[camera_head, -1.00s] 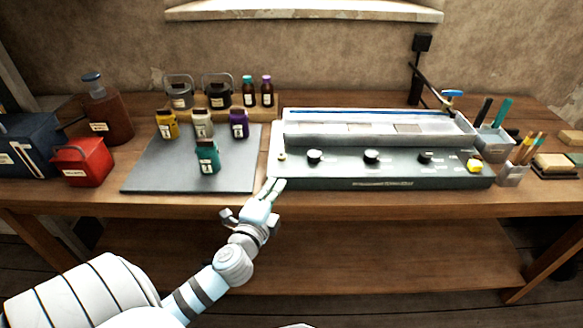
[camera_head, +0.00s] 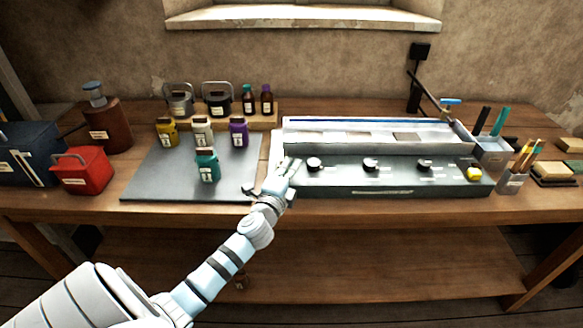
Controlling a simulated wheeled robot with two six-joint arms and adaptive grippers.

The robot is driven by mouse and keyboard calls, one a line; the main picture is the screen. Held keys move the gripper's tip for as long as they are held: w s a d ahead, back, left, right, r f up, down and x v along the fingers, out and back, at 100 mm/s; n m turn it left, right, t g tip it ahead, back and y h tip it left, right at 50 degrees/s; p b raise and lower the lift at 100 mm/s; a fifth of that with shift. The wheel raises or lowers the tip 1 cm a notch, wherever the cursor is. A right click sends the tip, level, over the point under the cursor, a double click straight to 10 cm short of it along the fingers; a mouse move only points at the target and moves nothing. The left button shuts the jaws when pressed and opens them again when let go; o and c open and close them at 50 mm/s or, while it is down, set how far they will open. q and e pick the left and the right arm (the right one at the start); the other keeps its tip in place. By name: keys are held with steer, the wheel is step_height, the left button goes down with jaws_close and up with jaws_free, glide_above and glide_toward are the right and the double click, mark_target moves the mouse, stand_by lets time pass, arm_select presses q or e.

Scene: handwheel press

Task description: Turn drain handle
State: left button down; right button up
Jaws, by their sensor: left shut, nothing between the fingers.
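A long dark-green machine (camera_head: 390,187) with a pale open trough (camera_head: 350,138) along its back stands on the workbench. Its front deck carries black knobs (camera_head: 370,164) and a yellow button (camera_head: 474,174). A blue lever handle (camera_head: 450,101) sits on a dark arm at the back right. I cannot tell for sure which part is the drain handle. My left gripper (camera_head: 293,166) is shut and empty over the deck's left end, just left of the leftmost knob (camera_head: 313,164). It hides that corner of the deck; contact cannot be told. My right gripper is out of view.
On the left, a grey mat (camera_head: 150,180) holds yellow, white, purple and teal bottles. A wooden riser behind holds more bottles and two pots. A red box (camera_head: 82,170) stands further left. A pen holder (camera_head: 490,145) and brush cup (camera_head: 512,180) stand at the right.

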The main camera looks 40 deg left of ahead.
arm_select(q)
steer(key=shift+s+a+m+h, duration=0.15)
steer(key=shift+s+m+h, duration=0.1)
steer(key=shift+m+h, duration=0.5)
